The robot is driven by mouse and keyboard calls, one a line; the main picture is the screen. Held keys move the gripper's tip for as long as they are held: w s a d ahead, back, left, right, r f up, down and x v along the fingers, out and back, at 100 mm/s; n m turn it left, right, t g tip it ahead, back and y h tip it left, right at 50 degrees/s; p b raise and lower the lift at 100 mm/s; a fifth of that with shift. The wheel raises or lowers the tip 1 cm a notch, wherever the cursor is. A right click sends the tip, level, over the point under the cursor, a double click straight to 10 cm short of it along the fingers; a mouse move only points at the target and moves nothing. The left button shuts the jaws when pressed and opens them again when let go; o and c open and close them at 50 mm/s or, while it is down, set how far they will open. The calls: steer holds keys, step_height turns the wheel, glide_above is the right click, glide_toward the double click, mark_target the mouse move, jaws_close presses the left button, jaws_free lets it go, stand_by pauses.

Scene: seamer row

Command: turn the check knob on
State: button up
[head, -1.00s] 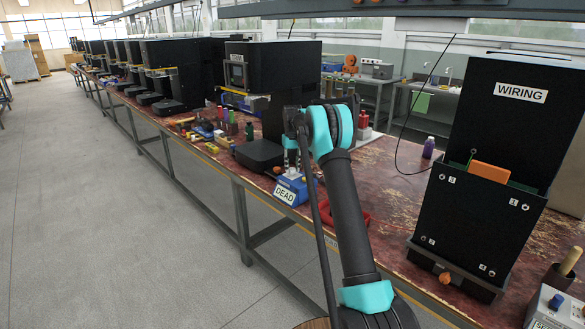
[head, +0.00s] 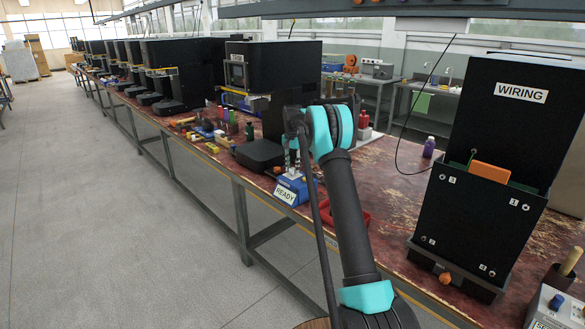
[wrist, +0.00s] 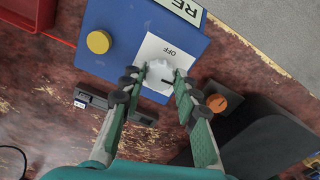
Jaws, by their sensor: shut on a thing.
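A blue box (wrist: 120,62) stands on the worn red bench. It also shows in the head view (head: 298,188), with a sign reading READY (head: 286,194). On its top is a white plate (wrist: 150,50) marked OFF, with a pale knob (wrist: 160,77) in front of that word. A yellow round button (wrist: 98,42) sits beside the plate. My gripper (wrist: 160,73) is shut on the knob, one finger on each side. The fingertips partly cover the knob, so its exact turn is hard to read. In the head view my arm hides part of the box.
An orange round piece (wrist: 217,102) and a dark block (wrist: 262,145) lie close to my right finger. A red tray (head: 350,216) is right of the box. A black WIRING panel (head: 475,205) stands farther right.

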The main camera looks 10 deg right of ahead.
mark_target(292, 169)
steer(key=shift+m, duration=0.6)
steer(key=o, duration=1.1)
steer(key=shift+o, duration=0.2)
steer(key=shift+r, duration=0.1)
step_height(292, 169, up, 12)
